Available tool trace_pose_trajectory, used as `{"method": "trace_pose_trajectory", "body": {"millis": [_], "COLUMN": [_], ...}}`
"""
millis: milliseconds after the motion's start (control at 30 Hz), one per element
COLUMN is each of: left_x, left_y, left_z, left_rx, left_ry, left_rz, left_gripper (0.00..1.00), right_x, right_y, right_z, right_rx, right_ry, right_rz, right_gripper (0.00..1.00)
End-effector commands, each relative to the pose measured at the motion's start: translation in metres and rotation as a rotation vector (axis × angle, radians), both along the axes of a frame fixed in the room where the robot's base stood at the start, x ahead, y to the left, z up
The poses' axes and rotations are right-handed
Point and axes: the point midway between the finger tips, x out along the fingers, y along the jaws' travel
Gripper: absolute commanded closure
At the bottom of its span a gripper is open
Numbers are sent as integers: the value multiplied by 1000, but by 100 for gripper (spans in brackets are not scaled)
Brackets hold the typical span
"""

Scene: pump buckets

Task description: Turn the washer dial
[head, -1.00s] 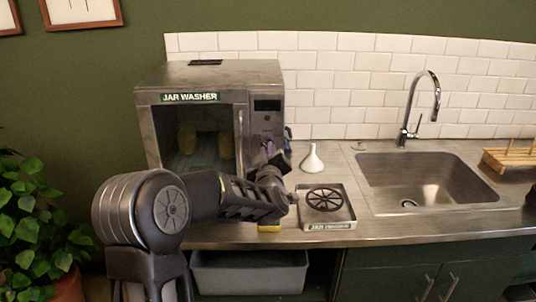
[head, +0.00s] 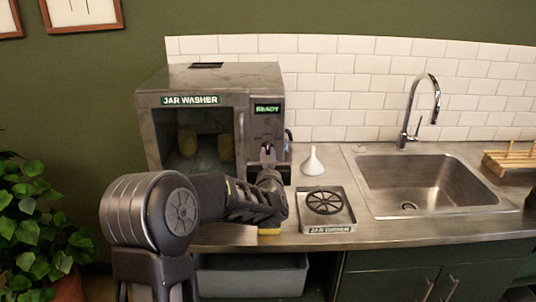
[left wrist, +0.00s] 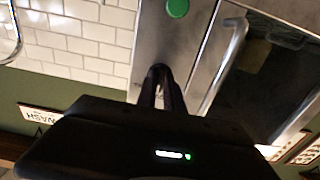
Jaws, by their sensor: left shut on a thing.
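The jar washer (head: 205,82) is a grey metal box at the back left of the counter, labelled JAR WASHER. Its display (head: 267,108) is lit green and reads READY. My left gripper (head: 267,152) is at the control panel right of the door, below the display. In the left wrist view my left gripper (left wrist: 160,72) has its two fingers close together against the panel (left wrist: 170,45). It is shut on the washer dial, which the fingers mostly hide. A green round button (left wrist: 177,8) is on the panel beyond the fingertips. My right gripper is not in view.
Yellowish jars (head: 187,140) stand behind the washer's door. The door handle (left wrist: 222,65) is beside my left fingers. A white funnel (head: 312,162) and a tray with a round black grate (head: 325,202) are to the right, before the sink (head: 430,185). A grey bin (head: 250,277) is below.

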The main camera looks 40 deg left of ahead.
Motion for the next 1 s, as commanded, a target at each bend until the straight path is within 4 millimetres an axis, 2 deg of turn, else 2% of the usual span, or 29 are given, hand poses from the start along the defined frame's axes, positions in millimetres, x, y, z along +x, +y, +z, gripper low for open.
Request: {"method": "trace_pose_trajectory", "body": {"millis": [333, 367, 600, 867, 1000], "left_x": [0, 0, 0, 0, -7], "left_y": [0, 0, 0, -1, -6], "left_z": [0, 0, 0, 0, -1], "left_rx": [2, 2, 2, 1, 1], "left_ry": [1, 1, 1, 1, 0], "left_rz": [0, 0, 0, 0, -1], "left_gripper": [100, 86, 66, 66, 66], "right_x": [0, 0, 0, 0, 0], "right_y": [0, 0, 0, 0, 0], "right_z": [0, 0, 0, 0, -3], "right_rx": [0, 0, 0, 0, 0], "right_ry": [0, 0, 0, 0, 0], "right_rz": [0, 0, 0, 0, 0], "right_gripper": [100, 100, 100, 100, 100]}}
